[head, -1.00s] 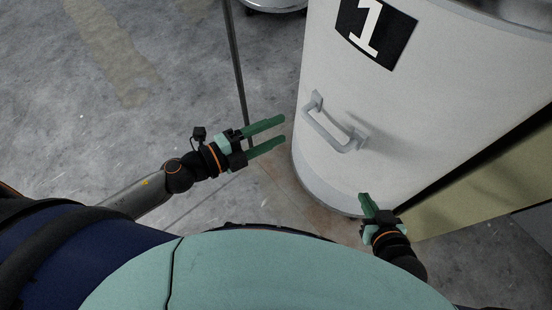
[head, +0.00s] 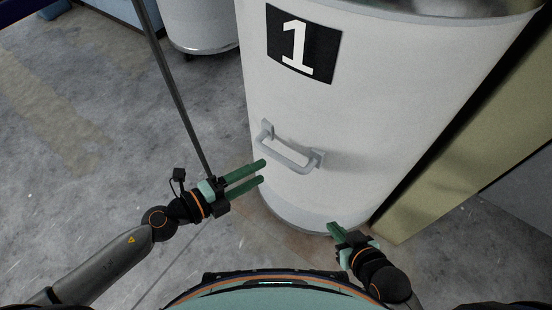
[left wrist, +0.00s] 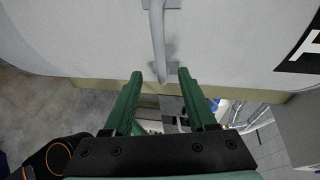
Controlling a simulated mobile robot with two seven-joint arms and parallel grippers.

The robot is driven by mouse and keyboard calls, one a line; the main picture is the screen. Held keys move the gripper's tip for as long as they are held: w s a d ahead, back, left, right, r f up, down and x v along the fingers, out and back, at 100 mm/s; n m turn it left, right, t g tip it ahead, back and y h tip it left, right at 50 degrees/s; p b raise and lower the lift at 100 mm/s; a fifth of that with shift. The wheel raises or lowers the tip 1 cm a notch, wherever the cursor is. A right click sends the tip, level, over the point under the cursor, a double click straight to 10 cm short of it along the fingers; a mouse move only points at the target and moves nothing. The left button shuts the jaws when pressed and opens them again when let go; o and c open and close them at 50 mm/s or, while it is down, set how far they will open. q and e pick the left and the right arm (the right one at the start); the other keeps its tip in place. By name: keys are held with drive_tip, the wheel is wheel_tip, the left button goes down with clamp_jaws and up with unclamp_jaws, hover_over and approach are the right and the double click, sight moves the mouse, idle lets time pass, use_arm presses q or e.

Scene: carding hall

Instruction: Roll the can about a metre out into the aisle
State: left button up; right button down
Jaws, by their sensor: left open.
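The can (head: 375,130) is a large white cylinder standing upright, with a black plate bearing a white 1 (head: 303,43) and a grey bar handle (head: 290,157) on its side. My left gripper (head: 262,172) is open and empty, its green fingertips just below the handle's left end in the head view. In the left wrist view the handle (left wrist: 157,40) lies ahead, its near end in line with the gap between the fingers (left wrist: 160,74). My right gripper (head: 333,229) is at the can's lower edge; its fingers overlap, so I cannot tell its opening or whether it touches.
A second white can (head: 198,25) stands behind on the left. A yellowish panel (head: 440,165) stands close along the can's right side. The concrete floor (head: 90,170) to the left is open.

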sight(280, 162)
use_arm(q)
drive_tip(key=x, duration=0.8)
drive_tip(key=shift+w+d, duration=0.15)
drive_tip(key=shift+c, duration=0.2)
clamp_jaws()
idle(0.9)
